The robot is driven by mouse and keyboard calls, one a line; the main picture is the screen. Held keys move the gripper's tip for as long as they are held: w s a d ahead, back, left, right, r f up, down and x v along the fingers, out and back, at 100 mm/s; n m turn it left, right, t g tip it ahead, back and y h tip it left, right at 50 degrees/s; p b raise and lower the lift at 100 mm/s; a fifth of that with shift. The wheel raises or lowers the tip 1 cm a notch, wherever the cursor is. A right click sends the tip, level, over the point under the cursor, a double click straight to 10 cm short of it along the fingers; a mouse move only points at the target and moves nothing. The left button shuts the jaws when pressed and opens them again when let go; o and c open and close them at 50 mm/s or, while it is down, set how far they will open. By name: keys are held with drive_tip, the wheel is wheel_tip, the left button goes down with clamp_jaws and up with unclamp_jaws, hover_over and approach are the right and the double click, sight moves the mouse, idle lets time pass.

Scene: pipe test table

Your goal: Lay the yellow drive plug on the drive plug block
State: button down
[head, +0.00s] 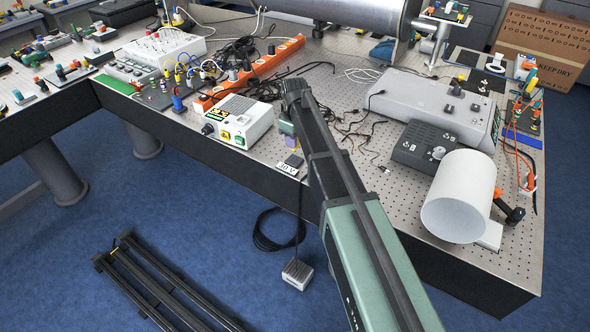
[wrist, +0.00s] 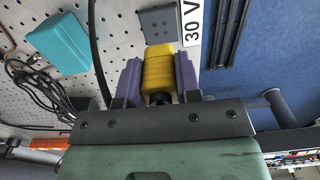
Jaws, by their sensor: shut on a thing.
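The yellow drive plug (wrist: 158,70) is held between the two purple fingers of my gripper (wrist: 158,82) in the wrist view. The plug's far end lies just short of the dark grey drive plug block (wrist: 158,25), in line with it in the picture. Whether they touch, and how high the plug is, I cannot tell. In the head view my gripper (head: 288,138) is over the table's front edge area, just behind the block (head: 294,160). The plug cannot be made out there.
A white "30 V" label (wrist: 192,22) lies beside the block near the table edge. A teal box (wrist: 57,43) and black cables (wrist: 40,88) lie to the left in the wrist view. A white power unit (head: 239,121) stands left of my gripper in the head view.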

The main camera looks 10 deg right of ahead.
sight(295, 160)
drive_tip(key=shift+f, duration=0.6)
wheel_tip(295, 160, down, 4)
drive_tip(key=b, duration=0.4)
drive_tip(key=shift+f, duration=0.25)
drive_tip(key=shift+r, duration=0.25)
drive_tip(key=shift+f, duration=0.2)
drive_tip(key=c, duration=0.8)
unclamp_jaws()
drive_tip(key=shift+r, duration=0.1)
